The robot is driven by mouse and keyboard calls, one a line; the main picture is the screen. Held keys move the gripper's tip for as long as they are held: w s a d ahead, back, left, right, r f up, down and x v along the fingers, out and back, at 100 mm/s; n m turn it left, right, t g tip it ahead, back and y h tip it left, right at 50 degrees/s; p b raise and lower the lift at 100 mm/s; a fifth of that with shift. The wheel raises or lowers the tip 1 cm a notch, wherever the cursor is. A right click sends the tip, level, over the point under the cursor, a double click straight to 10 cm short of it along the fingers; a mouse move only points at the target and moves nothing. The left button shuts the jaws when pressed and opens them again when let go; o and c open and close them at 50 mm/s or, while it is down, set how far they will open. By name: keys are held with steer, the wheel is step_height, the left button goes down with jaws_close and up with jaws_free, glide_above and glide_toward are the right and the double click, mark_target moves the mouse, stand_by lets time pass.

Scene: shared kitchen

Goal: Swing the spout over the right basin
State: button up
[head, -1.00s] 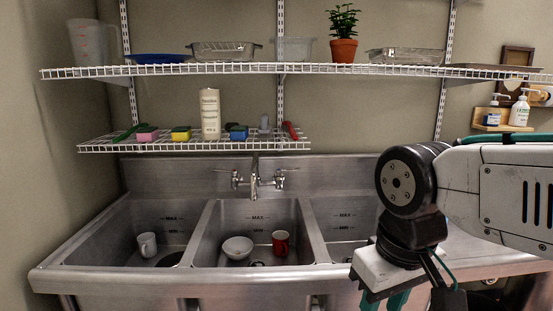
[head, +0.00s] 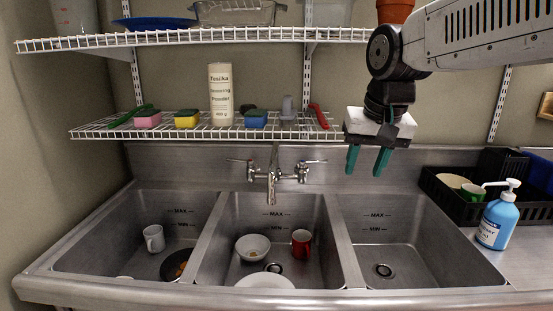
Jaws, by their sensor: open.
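The faucet spout (head: 271,186) is a metal tube that hangs from the wall-mounted tap between two handles. It points forward over the middle basin (head: 228,240). The right basin (head: 415,245) looks empty, with a drain at its bottom. My gripper (head: 367,170) points down with two teal fingers apart and nothing between them. In the picture it is to the right of the spout and above the back of the right basin, not touching the spout.
A white bowl (head: 253,247), a red mug (head: 301,243) and a white plate (head: 264,282) are in the middle basin. The left basin holds a grey mug (head: 154,238) and a dark pan (head: 176,265). A soap bottle (head: 497,219) and black rack (head: 450,196) stand right. A wire shelf (head: 90,132) hangs above.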

steer(key=w+a, duration=0.8)
steer(key=w, duration=0.2)
steer(key=t+y, duration=0.1)
glide_toward(273, 160)
steer(key=f, duration=0.2)
steer(key=x, duration=0.7)
steer(key=shift+w+a, duration=0.1)
steer(key=shift+w, duration=0.2)
jaws_close()
